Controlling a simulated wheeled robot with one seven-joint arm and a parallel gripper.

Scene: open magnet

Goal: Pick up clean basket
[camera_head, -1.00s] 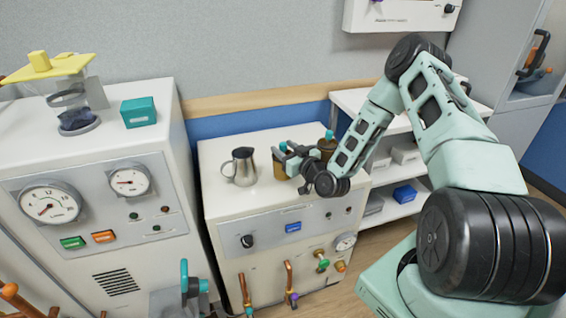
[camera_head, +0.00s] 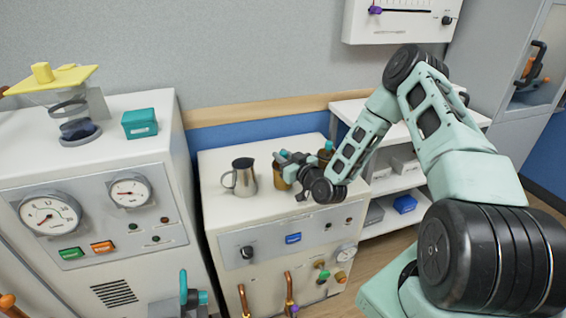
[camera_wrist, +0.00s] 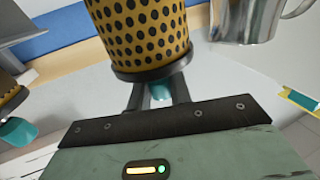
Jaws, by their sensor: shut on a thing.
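A yellow-brown perforated basket (camera_wrist: 140,32) with dark dots, a dark rim and a teal knob fills the top middle of the wrist view. My gripper (camera_wrist: 158,92) is shut on its teal knob, one finger on each side. In the head view, this basket (camera_head: 281,176) is on or just above the white cabinet top, partly hidden by my gripper (camera_head: 291,166). A second similar basket (camera_head: 325,152) with a teal top is behind my gripper to the right; it shows at the left edge of the wrist view (camera_wrist: 6,92). I cannot tell which one is clean by looks.
A metal pitcher (camera_head: 240,180) stands on the cabinet (camera_head: 222,212) just left of the held basket. A taller gauge cabinet (camera_head: 75,165) with a teal box (camera_head: 139,124) is further left. White shelves (camera_head: 385,215) are at the right. The cabinet's front top is clear.

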